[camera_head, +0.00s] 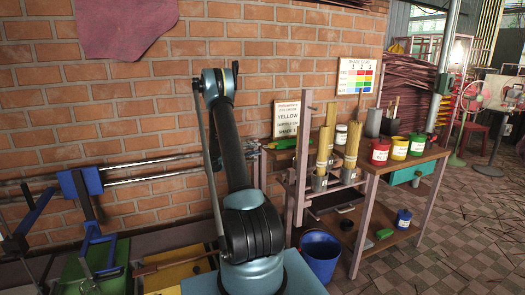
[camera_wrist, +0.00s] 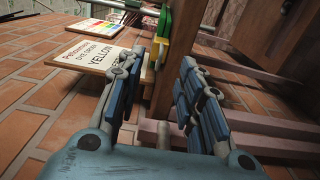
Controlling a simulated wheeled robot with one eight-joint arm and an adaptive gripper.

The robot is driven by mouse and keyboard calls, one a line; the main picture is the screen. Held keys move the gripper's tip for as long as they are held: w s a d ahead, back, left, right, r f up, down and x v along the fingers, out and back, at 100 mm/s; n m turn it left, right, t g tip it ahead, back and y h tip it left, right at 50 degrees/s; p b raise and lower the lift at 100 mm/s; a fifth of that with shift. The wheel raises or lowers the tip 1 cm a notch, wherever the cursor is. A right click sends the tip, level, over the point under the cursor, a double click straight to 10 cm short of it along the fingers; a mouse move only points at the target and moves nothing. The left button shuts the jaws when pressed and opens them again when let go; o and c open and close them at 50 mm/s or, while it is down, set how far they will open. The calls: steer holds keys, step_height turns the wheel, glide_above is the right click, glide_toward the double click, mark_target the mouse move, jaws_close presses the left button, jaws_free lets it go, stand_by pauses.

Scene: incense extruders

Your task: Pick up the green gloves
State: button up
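The green gloves (camera_head: 284,144) appear as a flat green shape with a little yellow, lying on the left end of the wooden workbench, below the lettered sign. In the wrist view, a green and yellow item (camera_wrist: 165,22), which looks like the same gloves, shows beyond my fingertips at the wooden edge. My gripper (camera_wrist: 163,62) has its two blue-padded fingers spread apart, with nothing between them. It is apart from the gloves. In the head view my arm rises in front of the brick wall, and its fingers cannot be made out.
The workbench (camera_head: 408,160) holds yellow incense bundles (camera_head: 325,150) in metal holders and red, yellow and green pots (camera_head: 380,151). A lettered sign (camera_head: 286,119) leans by the wall, also in the wrist view (camera_wrist: 95,55). A blue bucket (camera_head: 320,256) stands below.

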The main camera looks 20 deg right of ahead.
steer(key=shift+d, duration=2.15)
steer(key=shift+c, duration=0.3)
jaws_close()
steer(key=shift+r, duration=0.1)
step_height(320, 180, up, 2)
steer(key=shift+r, duration=0.15)
steer(key=a+r, duration=0.2)
steer(key=a, duration=0.5)
steer(key=a+r, duration=0.3)
steer(key=a, duration=0.4)
steer(key=shift+s, duration=0.15)
